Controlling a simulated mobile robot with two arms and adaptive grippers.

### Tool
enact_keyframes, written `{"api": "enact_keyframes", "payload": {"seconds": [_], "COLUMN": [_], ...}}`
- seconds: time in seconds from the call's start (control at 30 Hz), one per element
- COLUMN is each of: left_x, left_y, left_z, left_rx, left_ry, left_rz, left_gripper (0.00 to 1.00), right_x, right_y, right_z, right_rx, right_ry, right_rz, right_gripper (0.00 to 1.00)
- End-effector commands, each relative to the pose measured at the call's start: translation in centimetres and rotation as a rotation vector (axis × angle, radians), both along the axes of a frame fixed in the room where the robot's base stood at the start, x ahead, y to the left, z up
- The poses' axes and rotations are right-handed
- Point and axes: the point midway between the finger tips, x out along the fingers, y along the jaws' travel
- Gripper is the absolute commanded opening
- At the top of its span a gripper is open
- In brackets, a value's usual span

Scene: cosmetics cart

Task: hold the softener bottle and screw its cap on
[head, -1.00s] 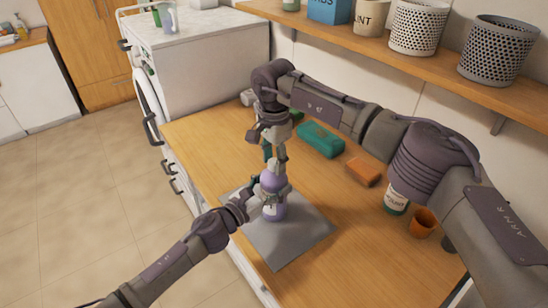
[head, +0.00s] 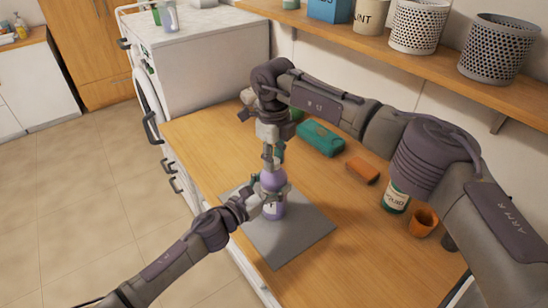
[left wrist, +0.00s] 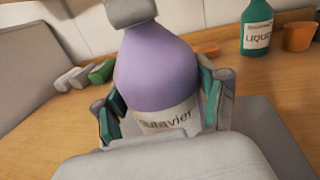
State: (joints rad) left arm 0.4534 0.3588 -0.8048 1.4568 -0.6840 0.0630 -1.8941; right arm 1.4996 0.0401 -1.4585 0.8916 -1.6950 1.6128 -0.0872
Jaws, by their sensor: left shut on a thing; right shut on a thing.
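The softener bottle (head: 272,210), lilac with a white label, stands upright on a grey mat (head: 290,247). Its rounded lilac body (left wrist: 158,70) fills the middle of the left wrist view. My left gripper (head: 268,200) is shut around the bottle's body from the left, with teal pads on both sides in the left wrist view (left wrist: 162,108). My right gripper (head: 272,167) points down from above and is shut at the bottle's top. The cap is mostly hidden between its fingers. A grey piece (left wrist: 130,12) sits over the neck; I cannot tell whether it is cap or finger.
A teal pack (head: 320,138), an orange block (head: 362,170), a green labelled bottle (head: 395,196) and an orange cup (head: 423,221) stand on the wooden counter to the right. A shelf with baskets (head: 418,28) runs above. The counter's front edge lies left of the mat.

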Motion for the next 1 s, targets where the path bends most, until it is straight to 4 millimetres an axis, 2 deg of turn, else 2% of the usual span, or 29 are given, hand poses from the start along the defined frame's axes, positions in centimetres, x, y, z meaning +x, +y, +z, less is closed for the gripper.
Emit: {"api": "enact_keyframes", "payload": {"seconds": [0.1, 0.17, 0.33, 0.37, 0.5, 0.53, 0.83, 1.0], "left_x": [0.0, 0.0, 0.0, 0.0, 0.0, 0.0, 0.0, 0.0], "left_y": [0.0, 0.0, 0.0, 0.0, 0.0, 0.0, 0.0, 0.0], "left_z": [0.0, 0.0, 0.0, 0.0, 0.0, 0.0, 0.0, 0.0], "left_rx": [0.001, 0.001, 0.001, 0.001, 0.0, 0.0, 0.0, 0.0], "left_ry": [-0.001, -0.001, -0.001, -0.001, 0.0, 0.0, 0.0, 0.0], "left_rz": [-0.001, -0.001, -0.001, -0.001, -0.001, -0.001, -0.001, -0.001], "left_gripper": [0.0, 0.0, 0.0, 0.0, 0.0, 0.0, 0.0, 0.0], "right_x": [0.0, 0.0, 0.1, 0.1, 0.1, 0.0, 0.0, 0.1], "right_y": [0.0, 0.0, 0.0, 0.0, 0.0, 0.0, 0.0, 0.1], "right_z": [0.0, 0.0, 0.0, 0.0, 0.0, 0.0, 0.1, 1.9], "right_rx": [0.0, 0.0, 0.0, 0.0, 0.0, 0.0, 0.0, 0.002], "right_ry": [-0.002, -0.002, -0.002, -0.002, -0.002, -0.001, -0.001, -0.004], "right_rz": [-0.246, -0.344, -0.369, -0.368, -0.367, -0.367, -0.365, -0.366], "right_gripper": [0.0, 0.0, 0.0, 0.35, 0.58, 0.61, 0.61, 0.61]}}
